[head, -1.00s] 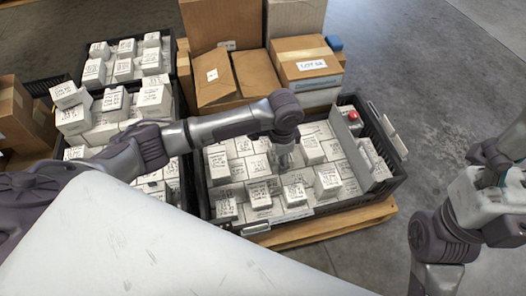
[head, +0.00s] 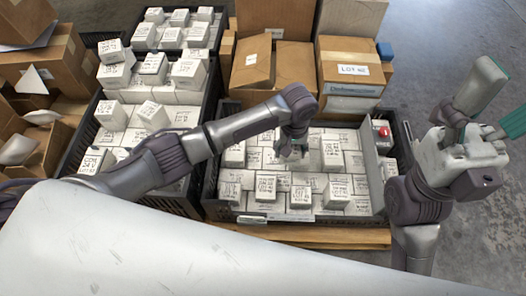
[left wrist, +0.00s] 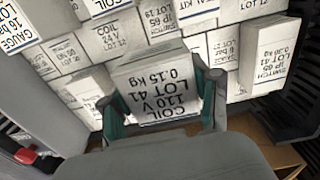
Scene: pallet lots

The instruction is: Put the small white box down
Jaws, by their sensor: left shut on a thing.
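The small white box (left wrist: 155,88) shows in the left wrist view between the fingers of my left gripper (left wrist: 160,105), its label reading COIL 110 V LOT 41 0.15 kg. My left gripper (head: 293,152) is shut on it. In the head view the gripper is over the middle of the dark crate (head: 212,190), and the held box is mostly hidden there. White boxes fill the crate below in rows, some standing higher than others. Whether the held box touches them, I cannot tell. My right gripper (head: 490,110) is raised at the right, fingers apart and empty.
A grey divider (head: 369,165) separates a narrow right compartment holding a red-topped item (head: 383,131). Cardboard boxes (head: 352,72) stand behind the crate. Another dark crate (head: 85,135) of white boxes is to the left. Open grey floor (head: 440,50) lies at the right.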

